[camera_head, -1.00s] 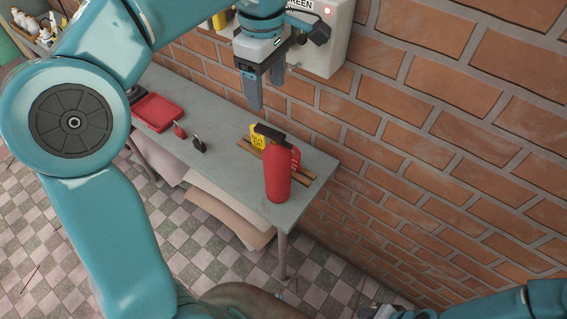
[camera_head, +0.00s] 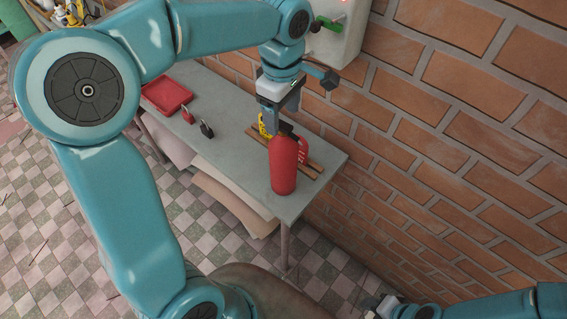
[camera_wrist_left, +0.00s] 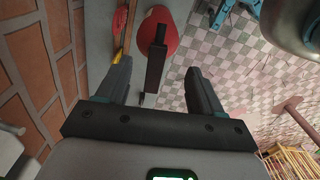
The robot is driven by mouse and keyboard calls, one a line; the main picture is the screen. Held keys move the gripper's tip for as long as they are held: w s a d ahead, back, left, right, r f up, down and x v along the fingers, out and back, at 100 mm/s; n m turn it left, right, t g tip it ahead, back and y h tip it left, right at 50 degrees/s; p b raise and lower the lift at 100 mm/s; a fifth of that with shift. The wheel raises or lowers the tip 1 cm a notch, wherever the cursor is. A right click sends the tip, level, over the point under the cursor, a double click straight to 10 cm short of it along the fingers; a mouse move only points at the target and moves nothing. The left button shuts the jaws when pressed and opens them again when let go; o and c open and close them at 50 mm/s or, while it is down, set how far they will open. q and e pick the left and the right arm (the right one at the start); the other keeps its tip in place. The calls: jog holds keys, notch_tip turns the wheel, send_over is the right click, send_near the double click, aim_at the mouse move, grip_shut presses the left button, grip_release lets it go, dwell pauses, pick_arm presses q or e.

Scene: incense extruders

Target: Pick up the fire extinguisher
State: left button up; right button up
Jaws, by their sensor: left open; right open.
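The red fire extinguisher (camera_head: 284,167) stands upright near the right end of the grey table (camera_head: 232,152). My left gripper (camera_head: 278,112) is just above and behind its top in the head view, with the fingers partly hidden. In the left wrist view the extinguisher (camera_wrist_left: 160,30) and its black handle (camera_wrist_left: 155,70) lie between the spread fingers of my left gripper (camera_wrist_left: 157,88). The fingers stand apart on both sides of the handle. My right gripper (camera_head: 378,304) is low at the bottom right of the head view, open and away from the table.
A red tray (camera_head: 166,95), a red padlock (camera_head: 188,115) and a black padlock (camera_head: 207,129) lie on the table to the left. Wooden strips (camera_head: 314,168) and a yellow sign (camera_head: 265,124) are beside the extinguisher. A brick wall (camera_head: 440,130) stands close behind.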

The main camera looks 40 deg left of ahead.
aim_at(284, 124)
pick_arm(q)
jog(key=f, duration=0.2)
jog(key=w+f, duration=0.1)
jog(key=f, duration=0.2)
jog(key=shift+a+f+p, duration=0.1)
jog(key=shift+a+p, duration=0.05)
jog(key=shift+p, duration=0.25)
jog(key=shift+s+d+r, duration=0.2)
jog(key=shift+s, duration=0.35)
jog(key=shift+w+a+f, duration=0.1)
jog(key=shift+w+f, duration=0.15)
jog(key=shift+w, duration=0.2)
jog(key=c, duration=1.1)
grip_shut()
jog(key=shift+s+r, duration=0.15)
jog(key=shift+s, duration=0.1)
jog(key=shift+w, duration=0.1)
jog(key=shift+w+r, duration=0.1)
